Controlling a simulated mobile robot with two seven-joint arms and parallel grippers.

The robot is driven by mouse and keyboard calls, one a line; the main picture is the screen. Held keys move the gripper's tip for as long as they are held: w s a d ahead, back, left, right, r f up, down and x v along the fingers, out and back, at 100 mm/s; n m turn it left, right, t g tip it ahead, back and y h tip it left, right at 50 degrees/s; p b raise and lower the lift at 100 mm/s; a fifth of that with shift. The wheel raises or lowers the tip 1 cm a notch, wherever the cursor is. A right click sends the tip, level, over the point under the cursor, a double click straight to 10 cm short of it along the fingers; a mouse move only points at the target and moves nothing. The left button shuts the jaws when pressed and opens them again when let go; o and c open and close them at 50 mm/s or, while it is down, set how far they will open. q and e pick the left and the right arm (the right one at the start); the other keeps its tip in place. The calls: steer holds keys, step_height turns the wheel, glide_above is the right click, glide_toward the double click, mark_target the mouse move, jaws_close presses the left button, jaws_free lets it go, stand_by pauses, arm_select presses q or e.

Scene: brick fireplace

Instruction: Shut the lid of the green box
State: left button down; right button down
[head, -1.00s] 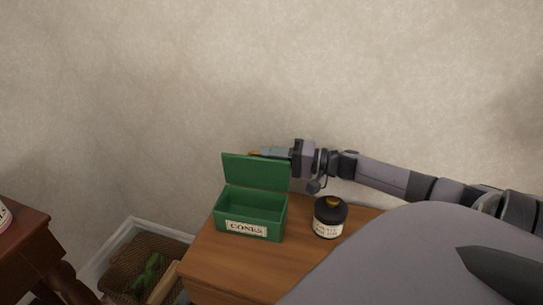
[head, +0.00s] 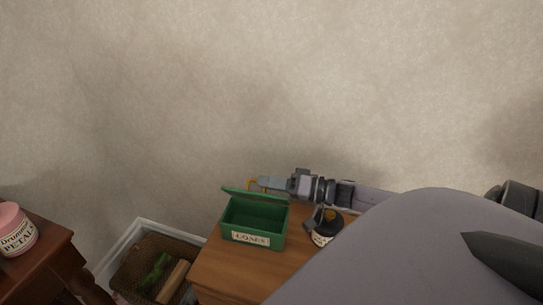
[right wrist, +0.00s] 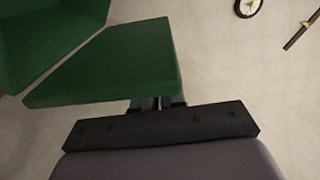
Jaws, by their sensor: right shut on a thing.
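The green box (head: 238,234), with a label on its front, stands on a wooden table (head: 225,265). Its hinged lid (head: 256,197) is partly open and shows as a narrow, foreshortened strip above the rear rim. The inside still shows below it. My right gripper (head: 262,184) is at the lid's upper edge, from behind and the right, shut on the lid. In the right wrist view the lid (right wrist: 115,65) covers most of the fingers, and the box (right wrist: 40,35) shows at upper left. My left gripper is out of view.
A pink jar (head: 14,232) is on another table (head: 50,262) at left. A wicker basket (head: 135,272) sits on the floor between. The wall is close behind.

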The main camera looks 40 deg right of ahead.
mark_target(267, 196)
steer(key=a+n, duration=0.1)
steer(key=s+a+n+p, duration=0.1)
steer(key=shift+s+f+n, duration=0.15)
steer(key=shift+f+n, duration=0.15)
steer(key=shift+n, duration=0.1)
steer(key=shift+s+a+f+n+p, duration=0.35)
steer(key=shift+a+n+p, duration=0.1)
steer(key=shift+n, duration=0.45)
steer(key=shift+s+a+f+n+b, duration=0.1)
steer(key=shift+s+a+f+n, duration=0.15)
steer(key=shift+a+f+n, duration=0.65)
steer(key=shift+s+a+f+n+b, duration=0.15)
steer(key=shift+s+f+n, duration=0.2)
steer(key=shift+n, duration=1)
steer(key=shift+s+a+f+n+b, duration=0.15)
steer(key=shift+a+f+n, duration=0.25)
steer(key=shift+f+n, duration=0.55)
steer(key=shift+r, duration=0.25)
steer(key=shift+s, duration=0.1)
steer(key=c, duration=1.2)
jaws_free()
steer(key=shift+f, duration=0.1)
